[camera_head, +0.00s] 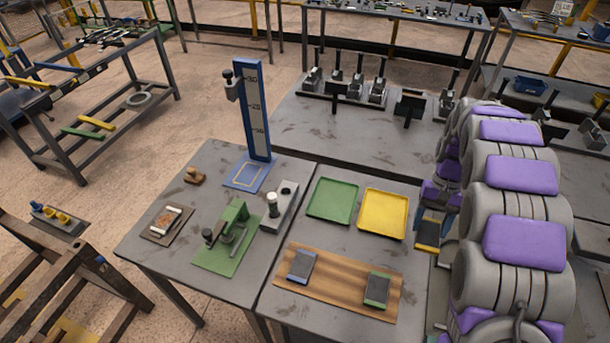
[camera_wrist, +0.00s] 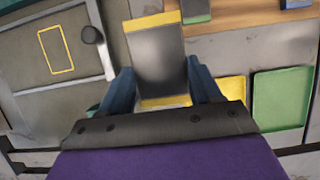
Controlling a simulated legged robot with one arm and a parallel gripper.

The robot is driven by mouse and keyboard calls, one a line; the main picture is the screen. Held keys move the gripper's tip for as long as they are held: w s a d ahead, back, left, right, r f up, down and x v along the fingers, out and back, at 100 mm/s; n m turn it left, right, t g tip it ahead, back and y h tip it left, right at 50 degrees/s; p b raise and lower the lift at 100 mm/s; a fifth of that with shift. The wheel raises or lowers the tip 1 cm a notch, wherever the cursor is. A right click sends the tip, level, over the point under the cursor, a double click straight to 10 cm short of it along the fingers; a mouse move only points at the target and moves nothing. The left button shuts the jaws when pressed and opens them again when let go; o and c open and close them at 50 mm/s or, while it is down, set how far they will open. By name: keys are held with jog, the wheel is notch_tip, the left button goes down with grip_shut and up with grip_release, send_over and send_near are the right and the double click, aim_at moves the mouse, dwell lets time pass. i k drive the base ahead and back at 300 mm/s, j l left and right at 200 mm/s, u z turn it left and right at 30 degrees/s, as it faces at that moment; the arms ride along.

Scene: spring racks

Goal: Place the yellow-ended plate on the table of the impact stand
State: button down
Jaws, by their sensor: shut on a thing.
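The yellow-ended plate (camera_head: 428,233) is a dark grey slab with yellow bands at its ends, right of the yellow tray in the head view. My gripper (camera_wrist: 162,72) is shut on this plate (camera_wrist: 155,52), with a blue finger on each side of it. In the head view my arm hides most of the gripper; I cannot tell the plate's height over the table. The impact stand (camera_head: 255,108) is a tall blue column with a white scale and a dark weight at its side. Its low blue table (camera_head: 247,177) has a pale outlined rectangle and looks empty.
A wooden board (camera_head: 335,287) holds a blue-ended plate (camera_head: 303,265) and a green-ended plate (camera_head: 378,289). A green tray (camera_head: 333,200) and yellow tray (camera_head: 383,213) are empty. A green press (camera_head: 230,235) and a grey block (camera_head: 280,205) stand before the impact stand.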

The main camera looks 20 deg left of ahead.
aim_at(248, 173)
jog(key=k+j+z, duration=0.2)
jog(key=k+j, duration=0.5)
jog(key=j, duration=0.15)
jog(key=i+j+z, duration=0.1)
jog(key=j, duration=0.4)
jog(key=i+j+z, duration=0.1)
jog(key=j, duration=0.4)
jog(key=i+j, duration=0.1)
jog(key=j, duration=0.4)
jog(key=z, duration=0.05)
